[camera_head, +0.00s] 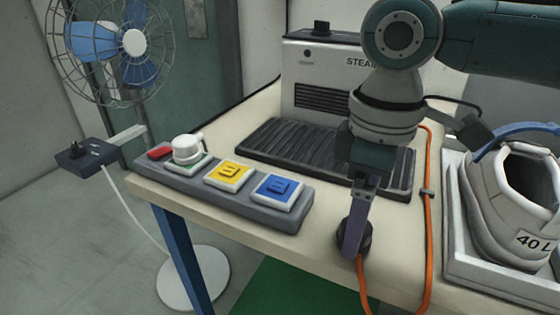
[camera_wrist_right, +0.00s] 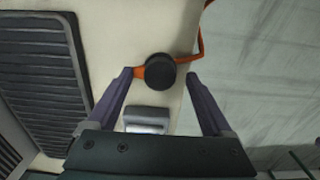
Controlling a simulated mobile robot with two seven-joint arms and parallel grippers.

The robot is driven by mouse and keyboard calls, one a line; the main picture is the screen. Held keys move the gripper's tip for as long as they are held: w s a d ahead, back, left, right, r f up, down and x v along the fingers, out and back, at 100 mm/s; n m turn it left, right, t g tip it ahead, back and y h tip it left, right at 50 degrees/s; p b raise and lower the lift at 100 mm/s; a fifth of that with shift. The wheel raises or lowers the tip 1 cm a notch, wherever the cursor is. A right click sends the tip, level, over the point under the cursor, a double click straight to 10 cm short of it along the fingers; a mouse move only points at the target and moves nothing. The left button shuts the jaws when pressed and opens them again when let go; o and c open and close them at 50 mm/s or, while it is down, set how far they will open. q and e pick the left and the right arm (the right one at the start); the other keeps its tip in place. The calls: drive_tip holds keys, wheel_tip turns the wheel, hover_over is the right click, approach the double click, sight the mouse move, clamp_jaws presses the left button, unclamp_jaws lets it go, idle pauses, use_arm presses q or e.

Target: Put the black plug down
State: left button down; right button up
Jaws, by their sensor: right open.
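The black plug (camera_head: 367,237) is at the front edge of the pale table, partly hidden behind my gripper finger in the head view. In the right wrist view the plug (camera_wrist_right: 160,70) shows as a round black end with an orange cord beside it. My right gripper (camera_head: 353,245) points down at it. In the right wrist view the jaws (camera_wrist_right: 158,76) are open, one finger on each side of the plug. I cannot tell whether a finger touches it or whether the plug rests on the table. My left gripper is not in view.
A steamer (camera_head: 318,75) with a black grate (camera_head: 290,145) stands behind. A button panel (camera_head: 190,188) lies left. The orange cord (camera_head: 427,215) runs along the table right of my gripper. A fan (camera_head: 105,45) stands left.

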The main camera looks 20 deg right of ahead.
wheel_tip(320, 180, up, 10)
drive_tip(key=p, duration=0.2)
drive_tip(key=s+a+f+t+y, duration=0.25)
drive_tip(key=s+a+f, duration=0.45)
drive_tip(key=a, duration=0.4)
drive_tip(key=s+d+f+m+t+h, duration=0.1)
drive_tip(key=s+d+f+m+h, duration=0.1)
drive_tip(key=s+d+m, duration=0.4)
drive_tip(key=s+d, duration=0.2)
drive_tip(key=s, duration=0.1)
drive_tip(key=shift+r, duration=0.15)
wheel_tip(320, 180, up, 52)
drive_tip(key=p, duration=5.1)
drive_tip(key=shift+f+p, duration=0.25)
drive_tip(key=shift+p, duration=0.1)
